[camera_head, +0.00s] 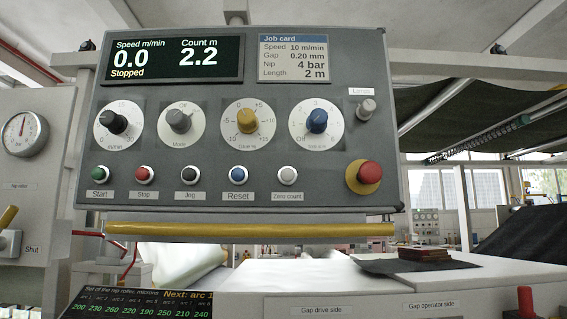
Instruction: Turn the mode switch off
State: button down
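The mode switch (179,121) is a grey knob on a round white dial in the upper left of the control panel (280,180). "Off" is printed at the top of its dial and "Mode" below it. Its exact pointing direction is too small to tell for sure. My gripper is not in view.
Beside it are a black speed knob (114,122), a yellow knob (247,120) and a blue knob (317,120). A button row lies below, with a red mushroom button (369,173) at right. The display (173,58) reads "Stopped". A yellow bar (250,229) runs underneath.

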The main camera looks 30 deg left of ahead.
aim_at(180, 123)
jog(key=u, duration=1.4)
jog(key=l+u, duration=0.25)
jog(key=l, duration=0.25)
